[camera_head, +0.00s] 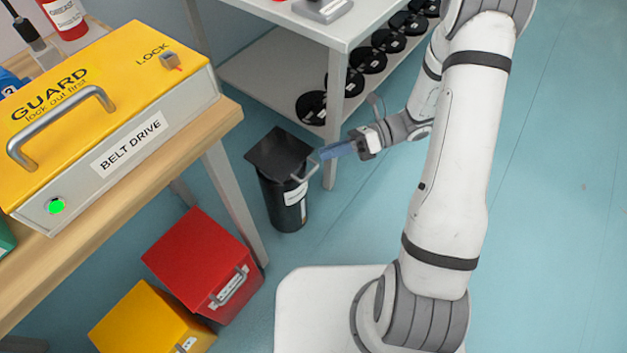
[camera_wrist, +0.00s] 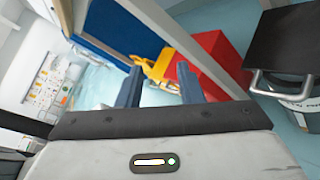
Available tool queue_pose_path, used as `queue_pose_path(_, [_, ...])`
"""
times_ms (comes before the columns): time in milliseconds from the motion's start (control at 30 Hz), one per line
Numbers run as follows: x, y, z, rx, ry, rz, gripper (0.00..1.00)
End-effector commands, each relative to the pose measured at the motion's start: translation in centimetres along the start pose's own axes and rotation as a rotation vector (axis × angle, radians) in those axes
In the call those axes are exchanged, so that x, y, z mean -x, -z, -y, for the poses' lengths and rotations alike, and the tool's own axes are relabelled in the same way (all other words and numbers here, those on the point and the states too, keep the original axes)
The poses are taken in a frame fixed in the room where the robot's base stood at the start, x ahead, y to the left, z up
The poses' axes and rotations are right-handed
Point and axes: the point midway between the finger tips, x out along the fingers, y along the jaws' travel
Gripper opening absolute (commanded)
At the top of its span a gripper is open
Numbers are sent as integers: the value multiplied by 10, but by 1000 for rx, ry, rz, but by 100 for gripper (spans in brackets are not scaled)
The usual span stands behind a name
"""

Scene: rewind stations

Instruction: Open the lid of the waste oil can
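The waste oil can (camera_head: 287,205) is a black cylinder with a pale label, standing upright on the floor beside the workbench. Its square black lid (camera_head: 278,153) lies over the top and looks closed. A grey metal handle (camera_head: 306,173) sticks out from the lid's right edge. In the wrist view the lid (camera_wrist: 287,38) and the handle (camera_wrist: 282,92) show at the right edge, partly cut off. My gripper (camera_head: 325,153) has blue fingers and is just right of the lid, close to the handle; touching cannot be told. In the wrist view my gripper (camera_wrist: 160,85) is open, with nothing held between its fingers.
A red box (camera_head: 200,262) and a yellow box (camera_head: 150,322) stand on the floor at lower left. The workbench (camera_head: 232,112) carries the yellow guard housing (camera_head: 128,62). A white shelf unit (camera_head: 338,110) with black reels stands behind the can. Floor at right is clear.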

Motion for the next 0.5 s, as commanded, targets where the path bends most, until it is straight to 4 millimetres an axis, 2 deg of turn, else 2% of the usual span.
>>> queue_pose_path(33, [-4, 24, 32, -95, -9, 78, 34])
queue_pose_path(200, [-8, 70, 104, -391, -43, 337, 34])
queue_pose_path(333, [-8, 102, 146, -560, -72, 494, 34])
queue_pose_path(500, [-7, 127, 176, -686, -97, 615, 34])
